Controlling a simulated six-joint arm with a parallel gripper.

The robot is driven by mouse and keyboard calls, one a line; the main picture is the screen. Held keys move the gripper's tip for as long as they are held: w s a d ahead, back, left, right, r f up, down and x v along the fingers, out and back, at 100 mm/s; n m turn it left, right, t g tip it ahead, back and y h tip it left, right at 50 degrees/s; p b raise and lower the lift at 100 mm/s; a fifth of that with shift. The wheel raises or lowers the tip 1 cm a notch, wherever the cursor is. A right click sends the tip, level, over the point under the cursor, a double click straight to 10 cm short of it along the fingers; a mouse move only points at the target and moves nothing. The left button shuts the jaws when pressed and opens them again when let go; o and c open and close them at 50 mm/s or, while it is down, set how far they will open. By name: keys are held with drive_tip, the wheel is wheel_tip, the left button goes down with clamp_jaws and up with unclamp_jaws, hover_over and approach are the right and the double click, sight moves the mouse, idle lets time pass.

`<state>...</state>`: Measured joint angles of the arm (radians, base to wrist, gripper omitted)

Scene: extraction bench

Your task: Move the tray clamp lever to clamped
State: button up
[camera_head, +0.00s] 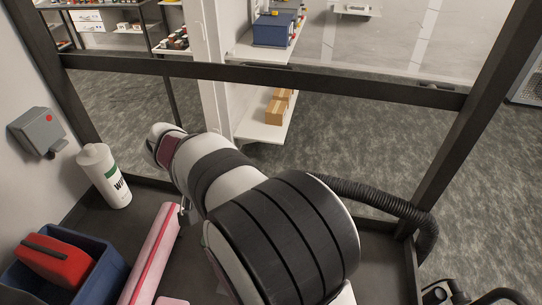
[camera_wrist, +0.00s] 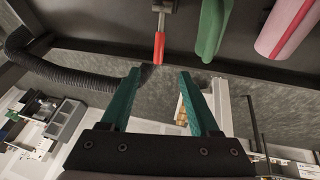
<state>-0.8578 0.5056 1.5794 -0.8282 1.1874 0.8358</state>
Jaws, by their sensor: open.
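In the wrist view a lever with a red handle (camera_wrist: 159,46) hangs from a grey metal mount at the top edge; I take it to be the tray clamp lever. My gripper (camera_wrist: 160,72) has two dark green fingers, spread apart with nothing between them. The red handle's end lies in the picture just above the gap between the fingertips; it looks apart from both, but the depth is hard to judge. The tray cannot be made out. In the head view my arm hides the lever and the gripper.
A green bar (camera_wrist: 212,30) and a pink roll (camera_wrist: 284,28) lie right of the lever in the wrist view. A black hose (camera_head: 385,200) runs beside my arm. Dark frame bars (camera_head: 300,78) cross behind.

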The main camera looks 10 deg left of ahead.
drive_tip(key=x, duration=1.3)
drive_tip(key=shift+w+d+f, duration=0.1)
drive_tip(key=shift+f, duration=0.15)
clamp_jaws()
idle(0.5)
